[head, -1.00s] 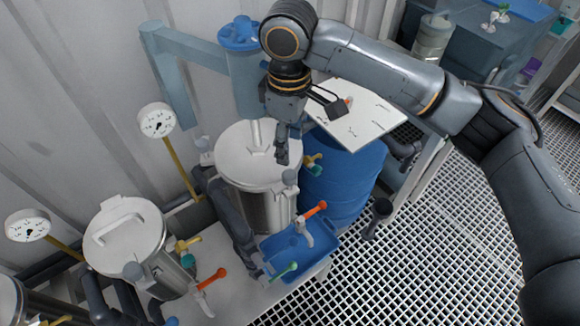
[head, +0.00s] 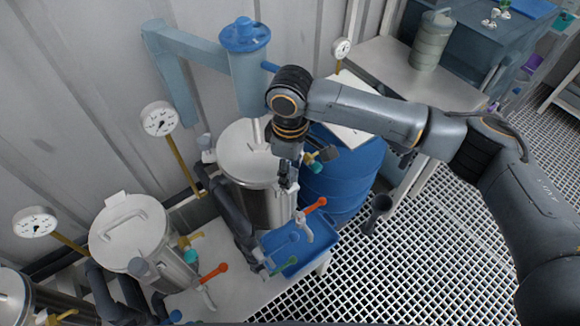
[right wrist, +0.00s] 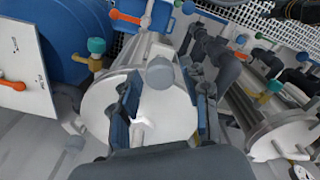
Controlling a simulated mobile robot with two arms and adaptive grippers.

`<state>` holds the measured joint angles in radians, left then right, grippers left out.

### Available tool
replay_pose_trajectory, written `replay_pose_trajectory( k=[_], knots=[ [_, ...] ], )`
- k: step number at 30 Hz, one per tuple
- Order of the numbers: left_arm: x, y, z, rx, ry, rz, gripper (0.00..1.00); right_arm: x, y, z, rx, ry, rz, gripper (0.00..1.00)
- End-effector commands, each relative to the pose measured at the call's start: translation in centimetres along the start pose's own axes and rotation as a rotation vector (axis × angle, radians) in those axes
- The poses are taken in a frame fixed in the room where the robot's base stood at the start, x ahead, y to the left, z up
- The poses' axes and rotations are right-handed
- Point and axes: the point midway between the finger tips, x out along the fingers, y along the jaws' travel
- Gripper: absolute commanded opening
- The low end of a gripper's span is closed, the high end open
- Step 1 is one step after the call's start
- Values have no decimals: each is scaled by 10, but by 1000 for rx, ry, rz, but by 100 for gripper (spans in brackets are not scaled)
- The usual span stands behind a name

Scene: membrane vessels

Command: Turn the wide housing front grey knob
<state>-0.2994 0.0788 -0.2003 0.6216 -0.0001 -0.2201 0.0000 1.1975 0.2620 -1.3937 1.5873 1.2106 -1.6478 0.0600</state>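The wide housing (head: 240,160) is a steel vessel with a pale round lid at the centre of the head view. Its lid (right wrist: 100,105) fills the middle of the right wrist view. The front grey knob (right wrist: 160,72) is a rounded cap at the lid's front edge; in the head view my gripper mostly hides it. My right gripper (head: 287,182) points down at that edge. In the wrist view the right gripper (right wrist: 163,85) is open, its two fingers apart on either side of the knob, with no clear contact. My left gripper is not in view.
A blue barrel (head: 345,185) and white board (head: 350,122) stand right of the housing. An orange-handled valve (head: 316,205) and blue tray (head: 325,250) lie in front. A narrower vessel (head: 125,225) and gauge (head: 160,118) are left.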

Motion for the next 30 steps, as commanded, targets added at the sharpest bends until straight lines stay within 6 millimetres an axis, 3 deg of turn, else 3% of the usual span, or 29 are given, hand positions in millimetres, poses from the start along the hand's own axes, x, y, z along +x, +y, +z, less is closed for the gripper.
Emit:
replay_pose_trajectory(
  k=[1,6,17,30],
  knots=[
    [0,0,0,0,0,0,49,0,0,0,0,0,0,30],
    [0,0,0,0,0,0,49,0,0,0,0,0,0,0],
    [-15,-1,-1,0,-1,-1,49,-4,0,0,65,-1,-2,0],
    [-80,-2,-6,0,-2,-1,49,-7,-2,0,415,-4,-6,0]
  ],
)
